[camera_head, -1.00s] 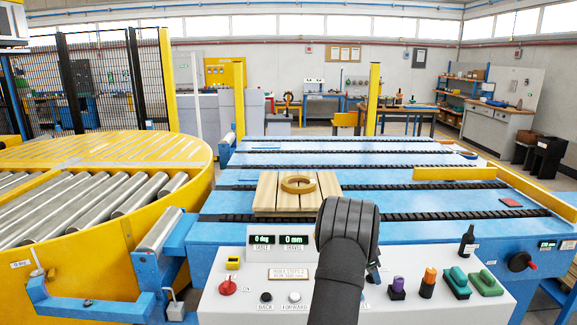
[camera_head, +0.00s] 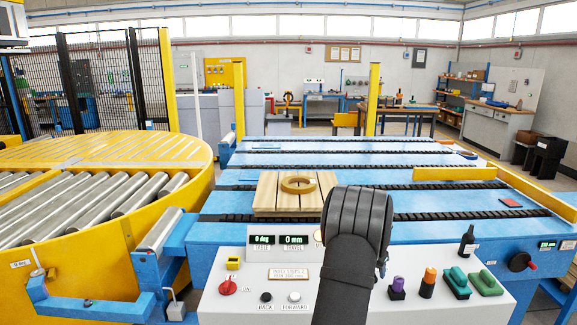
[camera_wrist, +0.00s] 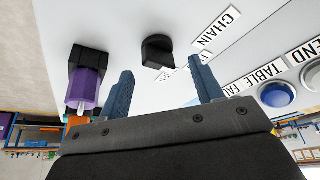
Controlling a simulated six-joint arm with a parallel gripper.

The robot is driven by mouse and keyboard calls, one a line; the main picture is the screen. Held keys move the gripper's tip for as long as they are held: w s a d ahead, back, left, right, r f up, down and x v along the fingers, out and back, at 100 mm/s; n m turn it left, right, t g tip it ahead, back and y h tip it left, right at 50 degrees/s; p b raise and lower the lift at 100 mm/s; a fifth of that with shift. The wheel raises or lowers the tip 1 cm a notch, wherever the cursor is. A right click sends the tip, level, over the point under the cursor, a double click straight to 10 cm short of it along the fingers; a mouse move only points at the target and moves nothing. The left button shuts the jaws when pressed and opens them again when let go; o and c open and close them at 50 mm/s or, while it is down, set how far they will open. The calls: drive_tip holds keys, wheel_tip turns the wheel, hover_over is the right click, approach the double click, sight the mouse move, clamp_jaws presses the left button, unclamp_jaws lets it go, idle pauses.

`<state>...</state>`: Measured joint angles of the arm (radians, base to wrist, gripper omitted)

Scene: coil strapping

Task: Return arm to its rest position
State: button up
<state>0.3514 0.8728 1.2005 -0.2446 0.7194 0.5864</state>
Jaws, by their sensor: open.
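My arm's dark grey wrist (camera_head: 356,220) stands in front of the control panel in the head view and hides part of it. My gripper (camera_wrist: 165,90) shows in the wrist view with its two blue-grey fingers apart and nothing between them. A black knob (camera_wrist: 158,50) lies beyond the fingers on the white panel, near a CHAIN label. A purple-handled tool (camera_wrist: 84,90) in a black holder is to the left of the fingers. In the head view my fingers are hidden behind the wrist.
The white control panel (camera_head: 232,300) has a red knob (camera_head: 228,287) and buttons. Purple (camera_head: 397,285), orange (camera_head: 428,280) and green (camera_head: 457,280) items stand on its right. A wooden pallet (camera_head: 265,195) with a tan ring (camera_head: 298,185) sits on the blue conveyor. A yellow turntable (camera_head: 150,150) is at left.

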drive_tip(key=shift+v, duration=1.6)
drive_tip(key=shift+c, duration=0.4)
